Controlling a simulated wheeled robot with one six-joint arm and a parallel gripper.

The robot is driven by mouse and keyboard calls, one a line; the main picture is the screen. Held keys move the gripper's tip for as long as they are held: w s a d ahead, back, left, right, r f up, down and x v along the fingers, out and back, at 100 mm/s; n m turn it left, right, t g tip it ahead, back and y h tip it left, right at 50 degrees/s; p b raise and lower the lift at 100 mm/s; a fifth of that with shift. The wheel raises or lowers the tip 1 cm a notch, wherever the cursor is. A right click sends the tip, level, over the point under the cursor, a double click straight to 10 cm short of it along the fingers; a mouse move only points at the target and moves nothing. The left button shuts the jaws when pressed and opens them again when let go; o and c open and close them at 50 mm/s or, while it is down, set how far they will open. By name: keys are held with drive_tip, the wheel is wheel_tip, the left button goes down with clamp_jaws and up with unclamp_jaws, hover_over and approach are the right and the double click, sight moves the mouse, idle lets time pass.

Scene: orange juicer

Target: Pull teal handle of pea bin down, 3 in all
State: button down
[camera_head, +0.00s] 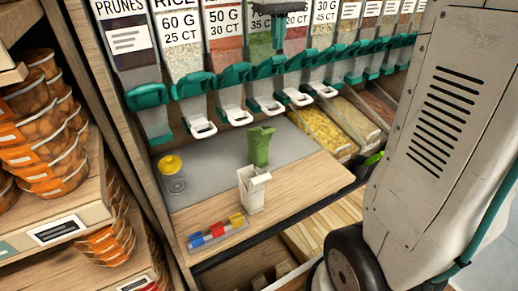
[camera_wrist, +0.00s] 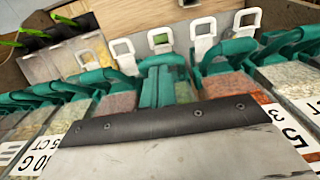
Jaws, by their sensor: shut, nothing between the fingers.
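The pea bin (camera_head: 260,48) is the clear dispenser with green contents in the middle of the row. Its teal handle (camera_head: 267,68) sits across its lower front, above a white spout (camera_head: 265,103). My gripper (camera_head: 278,38) points down in front of the upper bins, just right of the green contents and above the handle, apart from it as far as I can tell. In the wrist view the teal fingers (camera_wrist: 158,85) are together and empty. They overlap the bin row there and hide part of the handle behind them; green contents (camera_wrist: 183,91) show beside them.
Similar bins with teal handles stand close on both sides. Open food trays (camera_head: 322,130) lie right. Shelved orange tubs (camera_head: 45,150) stand left.

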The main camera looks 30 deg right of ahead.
drive_tip(key=shift+f, duration=0.1)
idle(0.4)
drive_tip(key=shift+f, duration=0.8)
drive_tip(key=shift+s+f, duration=0.25)
drive_tip(key=shift+f, duration=0.95)
drive_tip(key=shift+s+f, duration=0.25)
drive_tip(key=shift+f, duration=0.95)
drive_tip(key=shift+w+r, duration=0.15)
drive_tip(key=shift+r, duration=0.95)
drive_tip(key=shift+w+r, duration=0.2)
drive_tip(key=shift+r, duration=0.9)
drive_tip(key=shift+w+r, duration=0.15)
drive_tip(key=shift+r, duration=0.95)
drive_tip(key=shift+f, duration=0.15)
